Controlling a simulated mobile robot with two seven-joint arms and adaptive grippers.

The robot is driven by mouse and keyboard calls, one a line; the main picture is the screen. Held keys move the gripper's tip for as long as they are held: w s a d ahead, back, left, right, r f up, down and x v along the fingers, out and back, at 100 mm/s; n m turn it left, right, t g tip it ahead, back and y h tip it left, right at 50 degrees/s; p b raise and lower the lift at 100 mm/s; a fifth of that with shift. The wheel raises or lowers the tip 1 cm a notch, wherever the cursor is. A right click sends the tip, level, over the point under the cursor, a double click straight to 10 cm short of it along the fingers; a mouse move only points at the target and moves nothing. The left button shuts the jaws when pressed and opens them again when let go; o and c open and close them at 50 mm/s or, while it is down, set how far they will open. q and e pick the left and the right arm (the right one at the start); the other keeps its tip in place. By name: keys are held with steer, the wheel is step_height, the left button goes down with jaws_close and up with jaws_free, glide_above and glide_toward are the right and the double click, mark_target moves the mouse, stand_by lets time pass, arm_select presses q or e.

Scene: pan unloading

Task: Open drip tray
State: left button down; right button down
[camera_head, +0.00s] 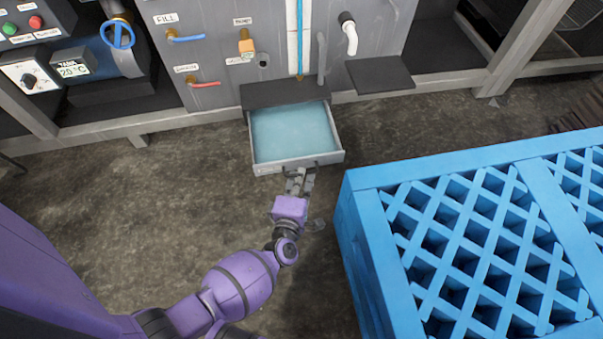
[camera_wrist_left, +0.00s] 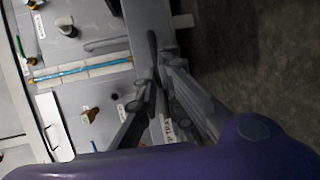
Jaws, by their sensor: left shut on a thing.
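The drip tray (camera_head: 258,166) is a grey drawer pulled out from the low front of the machine, with pale blue liquid or lining inside. My left gripper (camera_head: 300,176) is at the middle of its front panel, shut on the tray's handle. In the left wrist view the gripper's fingers (camera_wrist_left: 158,82) close around the dark handle, beside the labelled tray front (camera_wrist_left: 172,130). The gripper hides most of the handle in the head view. My right gripper shows in neither view.
A large blue crate or pallet (camera_head: 352,180) stands close to the right of my left arm. The grey machine panel (camera_head: 215,60) with valves and labels rises behind the tray. A dark grey plate (camera_head: 380,75) juts out to the tray's right. The floor (camera_head: 130,200) left of the tray is clear.

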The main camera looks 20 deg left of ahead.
arm_select(q)
steer(key=shift+s+d+r, duration=0.1)
steer(key=shift+d, duration=0.1)
stand_by(0.3)
steer(key=c, duration=1.9)
jaws_free()
steer(key=shift+a, duration=0.1)
